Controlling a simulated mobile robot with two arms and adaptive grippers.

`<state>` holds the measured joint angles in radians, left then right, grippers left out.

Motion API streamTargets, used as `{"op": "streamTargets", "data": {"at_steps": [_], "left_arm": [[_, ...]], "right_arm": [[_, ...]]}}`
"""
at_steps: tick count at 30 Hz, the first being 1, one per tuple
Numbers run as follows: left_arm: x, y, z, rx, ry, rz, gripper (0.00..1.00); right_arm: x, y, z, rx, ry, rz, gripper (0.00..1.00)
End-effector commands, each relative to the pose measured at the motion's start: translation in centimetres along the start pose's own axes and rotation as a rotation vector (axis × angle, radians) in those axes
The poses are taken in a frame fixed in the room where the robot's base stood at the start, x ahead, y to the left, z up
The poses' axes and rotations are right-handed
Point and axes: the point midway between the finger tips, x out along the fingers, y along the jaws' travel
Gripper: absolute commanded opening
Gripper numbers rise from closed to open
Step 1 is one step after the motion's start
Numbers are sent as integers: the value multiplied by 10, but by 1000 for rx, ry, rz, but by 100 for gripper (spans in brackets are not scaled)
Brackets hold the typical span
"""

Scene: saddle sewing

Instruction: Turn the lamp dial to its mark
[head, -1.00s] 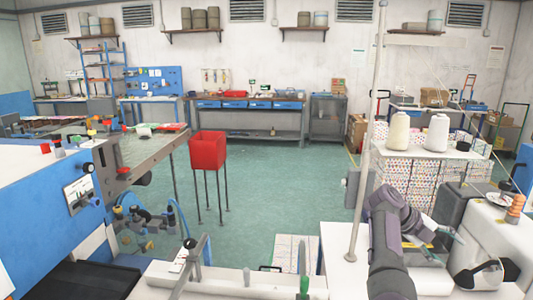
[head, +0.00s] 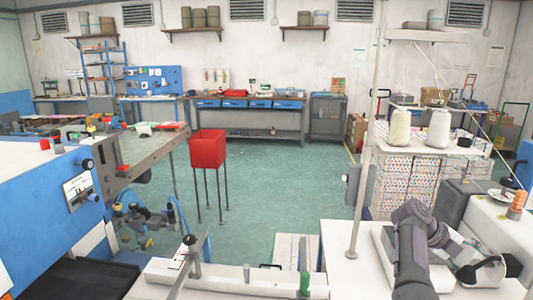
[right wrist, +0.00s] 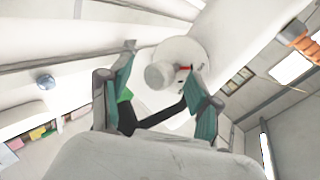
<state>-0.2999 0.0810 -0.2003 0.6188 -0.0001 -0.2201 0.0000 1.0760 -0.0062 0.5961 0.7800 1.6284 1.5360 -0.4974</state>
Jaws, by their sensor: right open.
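In the right wrist view a white round dial (right wrist: 162,74) stands out from a pale disc, with a small red mark (right wrist: 187,68) beside it. I take this to be the lamp dial. The open fingers of my right gripper (right wrist: 160,82), with teal pads, stand to either side of it in the picture. I cannot tell whether they touch it. In the head view my right gripper (head: 452,248) is at the white sewing machine (head: 510,225) at the lower right. Its fingertips and the dial cannot be made out there. My left gripper is not in view.
A thin upright pole (head: 367,150) stands left of my right arm. Thread cones (head: 438,130) stand on a stand behind it, and an orange spool (head: 517,205) sits on the machine. A red bin (head: 207,149) stands on open green floor.

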Motion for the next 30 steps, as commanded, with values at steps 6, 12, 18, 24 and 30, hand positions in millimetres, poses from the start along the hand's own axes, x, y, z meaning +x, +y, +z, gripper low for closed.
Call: {"op": "streamTargets", "data": {"at_steps": [6,12,18,24,30], "left_arm": [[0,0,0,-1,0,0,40],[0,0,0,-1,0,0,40],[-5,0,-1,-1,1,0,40],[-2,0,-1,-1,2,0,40],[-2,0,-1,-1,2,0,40]], "right_arm": [[0,0,0,0,0,0,29],[0,0,0,0,0,0,0],[-1,1,-2,74,-50,1,0],[0,2,-2,189,-126,1,0],[0,1,-2,194,-129,1,0]]}}
